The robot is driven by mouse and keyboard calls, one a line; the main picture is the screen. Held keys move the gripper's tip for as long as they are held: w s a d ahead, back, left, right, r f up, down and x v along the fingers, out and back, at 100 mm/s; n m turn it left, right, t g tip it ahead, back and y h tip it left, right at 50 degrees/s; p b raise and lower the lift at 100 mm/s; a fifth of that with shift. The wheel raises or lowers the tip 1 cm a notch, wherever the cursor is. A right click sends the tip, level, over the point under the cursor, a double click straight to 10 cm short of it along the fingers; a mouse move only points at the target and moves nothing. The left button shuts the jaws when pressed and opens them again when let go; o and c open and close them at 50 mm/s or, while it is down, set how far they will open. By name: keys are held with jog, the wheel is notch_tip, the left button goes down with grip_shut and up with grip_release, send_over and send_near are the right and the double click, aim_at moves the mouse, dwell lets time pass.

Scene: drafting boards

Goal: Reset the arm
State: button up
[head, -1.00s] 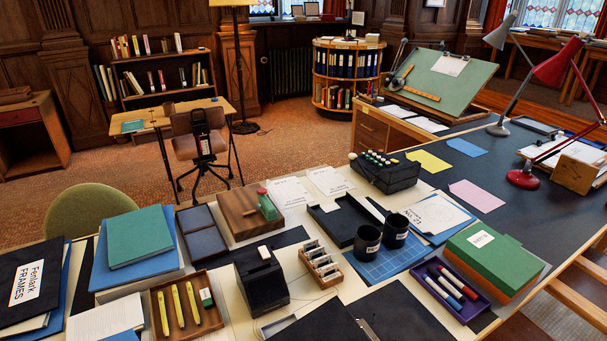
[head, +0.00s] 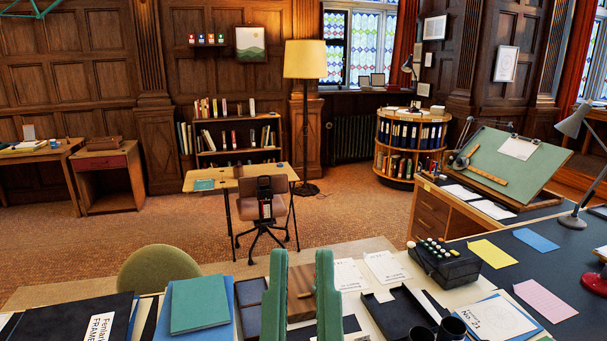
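My gripper (head: 301,254) shows at the bottom centre of the head view as two green fingers pointing upward. The fingers stand apart with a clear gap, and nothing is held between them. The lower part of the gripper and the rest of my arm are outside the picture. Behind the fingers, a brown wooden box (head: 302,293) on the desk shows through the gap, partly covered by them.
A green chair (head: 158,268) stands left. Open carpet (head: 110,235) lies beyond.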

notch_tip(320, 180, up, 32)
jog(key=p, duration=2.8)
jog(key=shift+a+p, duration=0.2)
jog(key=shift+p, duration=0.1)
